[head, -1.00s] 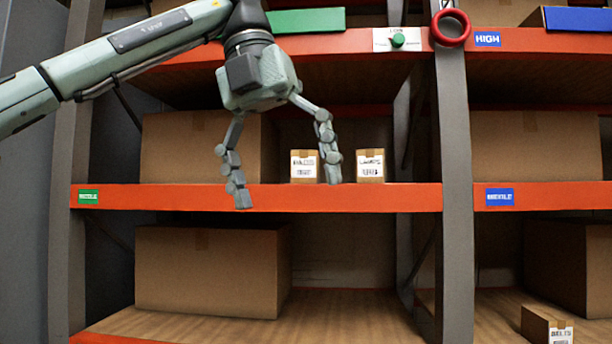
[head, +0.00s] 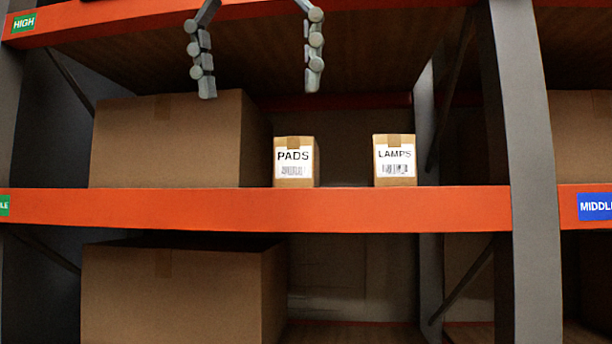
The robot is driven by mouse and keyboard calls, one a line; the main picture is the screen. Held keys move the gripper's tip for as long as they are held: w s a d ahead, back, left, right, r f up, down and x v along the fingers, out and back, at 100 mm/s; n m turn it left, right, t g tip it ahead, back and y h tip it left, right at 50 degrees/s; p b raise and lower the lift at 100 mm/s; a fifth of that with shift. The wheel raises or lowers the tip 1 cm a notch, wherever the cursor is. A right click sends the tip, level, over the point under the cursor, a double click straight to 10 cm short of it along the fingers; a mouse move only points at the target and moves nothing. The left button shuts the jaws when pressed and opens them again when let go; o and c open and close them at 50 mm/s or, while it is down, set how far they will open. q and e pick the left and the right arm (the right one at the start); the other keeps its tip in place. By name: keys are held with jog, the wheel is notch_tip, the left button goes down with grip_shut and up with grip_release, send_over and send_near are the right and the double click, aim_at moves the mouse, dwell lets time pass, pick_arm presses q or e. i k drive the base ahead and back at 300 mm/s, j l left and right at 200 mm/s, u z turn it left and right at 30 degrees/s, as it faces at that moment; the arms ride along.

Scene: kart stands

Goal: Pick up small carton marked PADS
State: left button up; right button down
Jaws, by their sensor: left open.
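The small carton marked PADS (head: 295,180) stands upright on the middle shelf (head: 250,209), near its front edge. Its white label faces me. My left gripper (head: 258,88) is open and empty. Its two fingers hang down from the top of the view, above the PADS carton and a little to its left, touching nothing that I can see. The rest of the left arm is out of the picture. My right gripper is not in view.
A similar small carton marked LAMPS (head: 395,181) stands to the right, with a gap between. A large brown box (head: 165,140) stands close on the left. Another large box (head: 170,295) is on the shelf below. A grey upright (head: 525,180) bounds the bay at right.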

aim_at(296, 159)
jog(key=i+j+z, duration=0.2)
jog(key=i, duration=0.45)
jog(key=i+z, duration=0.35)
jog(key=l+z, duration=0.25)
jog(key=j, duration=0.1)
